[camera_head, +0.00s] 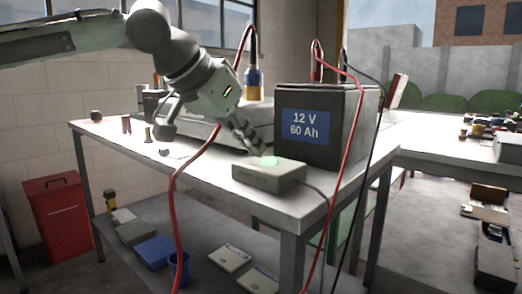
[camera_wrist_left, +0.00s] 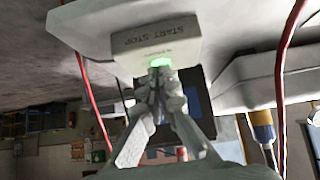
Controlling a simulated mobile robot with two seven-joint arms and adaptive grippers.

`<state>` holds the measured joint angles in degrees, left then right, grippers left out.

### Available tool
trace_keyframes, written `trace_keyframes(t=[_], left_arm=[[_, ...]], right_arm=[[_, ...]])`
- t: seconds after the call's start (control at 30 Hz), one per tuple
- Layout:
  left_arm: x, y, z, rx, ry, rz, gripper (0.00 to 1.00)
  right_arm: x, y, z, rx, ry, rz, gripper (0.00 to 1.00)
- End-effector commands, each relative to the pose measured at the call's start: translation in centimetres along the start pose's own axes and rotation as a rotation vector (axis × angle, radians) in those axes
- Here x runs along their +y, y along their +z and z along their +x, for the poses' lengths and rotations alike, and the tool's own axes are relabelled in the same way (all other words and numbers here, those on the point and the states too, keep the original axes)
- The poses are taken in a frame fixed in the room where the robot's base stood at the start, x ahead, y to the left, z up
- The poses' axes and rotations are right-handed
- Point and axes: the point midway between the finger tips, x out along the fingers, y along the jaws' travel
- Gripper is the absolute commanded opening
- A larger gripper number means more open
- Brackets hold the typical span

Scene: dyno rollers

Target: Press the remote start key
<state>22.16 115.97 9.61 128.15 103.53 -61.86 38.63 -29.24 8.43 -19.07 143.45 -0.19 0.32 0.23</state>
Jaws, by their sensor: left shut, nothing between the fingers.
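The remote (camera_head: 268,178) is a small pale box on the front part of the bench top, with a cable leaving its right side. Its green lit key (camera_head: 270,161) is on top. In the left wrist view the remote (camera_wrist_left: 155,42) carries the words START STOP, and the green key (camera_wrist_left: 160,62) glows just beyond the fingertips. My left gripper (camera_head: 262,149) is shut and empty, pointing down at the key. The fingertips (camera_wrist_left: 160,82) are at or very close to the key; I cannot tell whether they touch. My right gripper is in neither view.
A dark battery (camera_head: 335,145) marked 12 V 60 Ah stands right behind the remote. Red cables (camera_head: 174,200) and a black one hang over the bench (camera_head: 225,178) edge. A red bin (camera_head: 55,215) stands at the left. The bench's left part holds small items.

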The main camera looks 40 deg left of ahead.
Motion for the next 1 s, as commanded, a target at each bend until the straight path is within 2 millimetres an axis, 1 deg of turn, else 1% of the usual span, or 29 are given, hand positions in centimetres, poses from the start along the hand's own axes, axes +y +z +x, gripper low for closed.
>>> trace_keyframes(t=[0.03, 0.1, 0.2, 0.33, 0.47, 1.0], left_arm=[[0.0, -0.2, -1.0, 0.009, 0.001, 0.0, 0.0], [0.0, -0.3, -2.0, 0.012, 0.0, 0.001, 0.0], [0.0, -0.5, -3.2, 0.016, -0.001, 0.002, 0.0], [0.0, -0.5, -4.1, 0.017, -0.001, 0.002, 0.0], [0.0, -0.5, -4.4, 0.017, -0.002, 0.003, 0.0], [0.0, -0.6, -4.4, 0.018, -0.002, 0.003, 0.0]], right_arm=[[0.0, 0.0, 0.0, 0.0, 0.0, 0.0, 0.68], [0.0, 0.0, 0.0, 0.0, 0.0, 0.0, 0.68], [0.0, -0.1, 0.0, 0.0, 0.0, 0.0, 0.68], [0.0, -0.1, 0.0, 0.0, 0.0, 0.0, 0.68], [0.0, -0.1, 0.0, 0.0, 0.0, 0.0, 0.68], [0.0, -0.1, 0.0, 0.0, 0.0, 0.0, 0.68]])
